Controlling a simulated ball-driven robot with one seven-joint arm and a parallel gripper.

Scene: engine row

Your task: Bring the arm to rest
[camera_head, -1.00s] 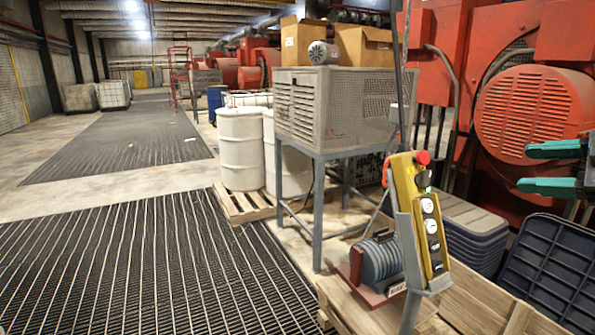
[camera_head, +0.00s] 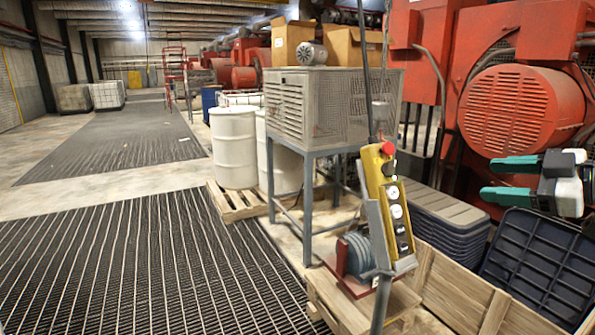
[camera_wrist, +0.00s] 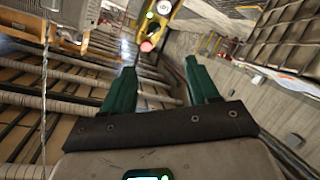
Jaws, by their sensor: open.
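My gripper (camera_head: 484,178) is at the right edge of the head view, its two green fingers apart with nothing between them. In the wrist view the green fingers of my gripper (camera_wrist: 164,90) also stand apart and empty. The yellow control pendant (camera_head: 390,208) with a red button is to the left of my gripper in the head view, on a grey stand. In the wrist view the pendant (camera_wrist: 159,24) shows beyond the fingertips. My gripper does not appear to touch anything.
A wooden crate (camera_head: 455,285), stacked grey lids (camera_head: 445,215) and a dark blue bin (camera_head: 540,265) are below my gripper. Red machinery (camera_head: 520,108) stands behind it. A grey metal cabinet (camera_head: 325,108) on legs and white drums (camera_head: 234,148) stand further left. The floor grating (camera_head: 130,265) is clear.

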